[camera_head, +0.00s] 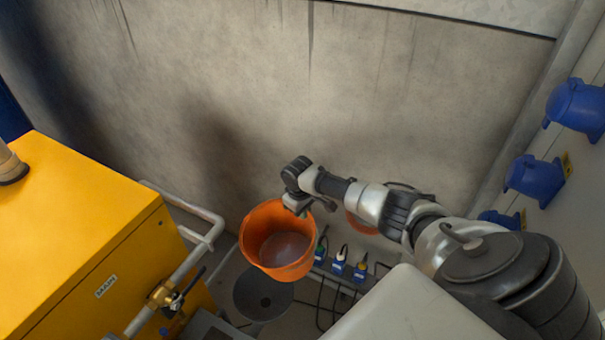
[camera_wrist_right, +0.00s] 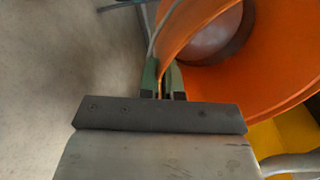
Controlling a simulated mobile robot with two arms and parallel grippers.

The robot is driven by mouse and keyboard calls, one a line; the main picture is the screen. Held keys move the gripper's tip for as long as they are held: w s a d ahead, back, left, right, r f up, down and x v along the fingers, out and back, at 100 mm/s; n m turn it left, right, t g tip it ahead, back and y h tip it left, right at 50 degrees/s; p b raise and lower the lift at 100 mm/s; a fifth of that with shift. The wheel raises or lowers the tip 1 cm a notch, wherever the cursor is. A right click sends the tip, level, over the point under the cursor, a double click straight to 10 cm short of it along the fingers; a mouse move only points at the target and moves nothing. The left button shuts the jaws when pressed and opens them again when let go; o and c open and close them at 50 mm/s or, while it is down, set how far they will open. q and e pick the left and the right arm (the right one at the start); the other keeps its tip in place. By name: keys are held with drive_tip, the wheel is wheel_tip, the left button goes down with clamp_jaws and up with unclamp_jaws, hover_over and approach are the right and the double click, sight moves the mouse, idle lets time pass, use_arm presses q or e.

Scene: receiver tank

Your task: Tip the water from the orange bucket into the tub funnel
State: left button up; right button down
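The orange bucket (camera_head: 258,222) is in the middle of the head view, held up above the floor, with its mouth facing up toward the camera. Greyish water shows inside it. My right gripper (camera_head: 298,211) is shut on its rim at the upper right. In the right wrist view the bucket's wall (camera_wrist_right: 275,85) passes between the two green-edged fingers (camera_wrist_right: 162,82). The dark grey round funnel (camera_head: 255,303) with a central hole is just below the bucket in the picture; the bucket covers its upper edge. My left gripper is not in view.
A yellow cabinet (camera_head: 75,235) with a pipe and a brass valve (camera_head: 160,296) stands left of the funnel. Several coloured plugs with cables (camera_head: 338,266) are right of the bucket. A second orange item (camera_head: 360,226) is partly behind my arm. A concrete wall (camera_head: 250,100) stands behind.

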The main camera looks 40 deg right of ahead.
use_arm(q)
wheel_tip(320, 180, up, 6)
drive_tip(key=p, duration=0.6)
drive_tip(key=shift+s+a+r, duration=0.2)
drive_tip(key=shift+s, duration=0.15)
use_arm(e)
wheel_tip(320, 180, up, 7)
drive_tip(key=a+h, duration=0.2)
drive_tip(key=h, duration=0.2)
drive_tip(key=shift+s+a+t+h, duration=0.3)
drive_tip(key=shift+a, duration=0.1)
drive_tip(key=shift+r, duration=0.1)
use_arm(q)
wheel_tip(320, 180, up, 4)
drive_tip(key=p, duration=0.3)
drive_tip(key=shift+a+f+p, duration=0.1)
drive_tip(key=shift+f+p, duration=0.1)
drive_tip(key=shift+p, duration=0.15)
use_arm(e)
drive_tip(key=a+r+h, duration=0.2)
drive_tip(key=r, duration=0.1)
drive_tip(key=shift+s+a+r+h, duration=0.1)
drive_tip(key=shift+a+h, duration=0.1)
drive_tip(key=shift+h, duration=0.1)
